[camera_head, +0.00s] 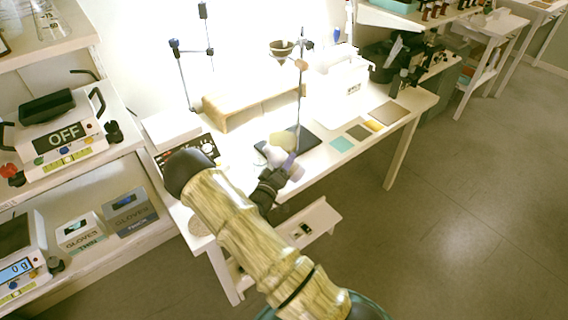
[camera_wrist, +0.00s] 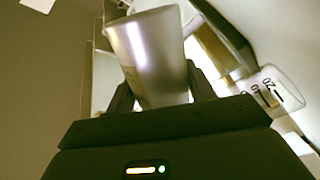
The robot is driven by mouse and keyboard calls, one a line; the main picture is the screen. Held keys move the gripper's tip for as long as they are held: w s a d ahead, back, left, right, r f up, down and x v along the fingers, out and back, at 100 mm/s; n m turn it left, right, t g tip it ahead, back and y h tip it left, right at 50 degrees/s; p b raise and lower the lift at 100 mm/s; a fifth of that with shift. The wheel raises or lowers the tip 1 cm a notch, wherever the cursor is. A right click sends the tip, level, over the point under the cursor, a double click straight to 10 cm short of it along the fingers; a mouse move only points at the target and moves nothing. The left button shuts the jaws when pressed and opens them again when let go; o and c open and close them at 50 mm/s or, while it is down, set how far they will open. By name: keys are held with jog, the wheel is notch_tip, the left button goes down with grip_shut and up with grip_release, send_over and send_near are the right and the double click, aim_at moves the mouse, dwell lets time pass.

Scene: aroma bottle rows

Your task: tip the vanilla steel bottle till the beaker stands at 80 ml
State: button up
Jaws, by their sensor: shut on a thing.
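My gripper (camera_wrist: 160,88) is shut on a smooth steel bottle (camera_wrist: 152,48), with one finger on each side of it in the wrist view. In the head view my gripper (camera_head: 272,182) is over the front of the white table, and the bottle (camera_head: 296,172) shows as a small greyish shape at its end, looking tilted. A clear beaker (camera_wrist: 272,92) with dark printed marks stands to the right of the bottle in the wrist view. Its liquid level cannot be read. The bottle's label is not visible, and whether liquid is flowing cannot be told.
Stands with rods (camera_head: 299,95) and a wooden block (camera_head: 250,104) are at the back of the table. Coloured squares (camera_head: 358,132) lie to the right. The floor at right is clear.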

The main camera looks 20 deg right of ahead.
jog(key=shift+s+d+f+n, duration=0.1)
jog(key=shift+f+n, duration=0.05)
jog(key=shift+n, duration=0.4)
jog(key=shift+s+d+f+n, duration=0.1)
jog(key=shift+n, duration=0.45)
jog(key=shift+s+d+r+n+t+p, duration=0.1)
jog(key=shift+r+n+t+p, duration=0.3)
jog(key=shift+n, duration=0.6)
jog(key=shift+r+n+y, duration=0.15)
jog(key=shift+n+y, duration=0.15)
jog(key=shift+n, duration=0.1)
jog(key=shift+w+a+r+n, duration=0.1)
jog(key=shift+r+n, duration=0.3)
jog(key=shift+n, duration=0.1)
jog(key=shift+w+a+r+n, duration=0.1)
jog(key=shift+r+n, duration=0.25)
jog(key=shift+n, duration=0.15)
dwell(4.5)
